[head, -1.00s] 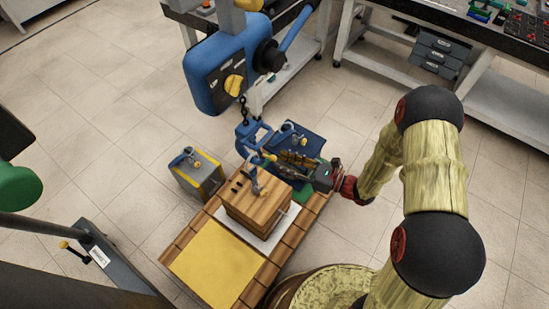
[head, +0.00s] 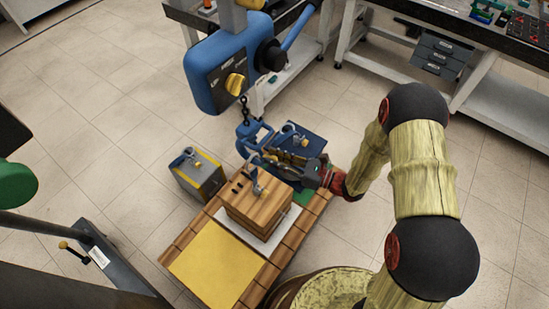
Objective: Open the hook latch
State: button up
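The blue hook (head: 248,131) hangs on a short dark chain below the blue hoist body (head: 213,77). Its latch is too small to make out clearly, and my gripper covers part of that area. My gripper (head: 267,156) reaches in from the right, with its fingers pointing left at the lower side of the hook. Whether the fingers touch the hook, and how far they are apart, I cannot tell.
A wooden crate (head: 260,207) with a metal fitting on top stands just below my gripper. A blue box (head: 309,139) is behind it. A grey and yellow box (head: 199,178) stands to the left. A yellow mat (head: 214,266) lies clear on the pallet.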

grip_shut()
dwell(0.3)
jog(key=r+h+p, duration=0.1)
jog(key=p, duration=0.2)
jog(key=r+h+p, duration=0.1)
jog(key=p, duration=0.1)
jog(key=r+g+p, duration=0.1)
jog(key=p, duration=0.2)
jog(key=shift+s+d+r+m+h+p, duration=0.2)
jog(key=shift+s+d+m+h+p, duration=0.1)
jog(key=shift+h, duration=0.1)
notch_tip(320, 180, up, 3)
jog(key=g+h+p, duration=0.1)
jog(key=h+p, duration=0.2)
jog(key=p, duration=0.4)
jog(key=shift+f, duration=0.2)
jog(key=h+p, duration=0.1)
jog(key=p, duration=0.1)
jog(key=r+g+h+p, duration=0.1)
jog(key=p, duration=0.1)
jog(key=shift+w+a+r+m, duration=0.1)
jog(key=shift+a+m, duration=0.1)
jog(key=shift+m, duration=0.2)
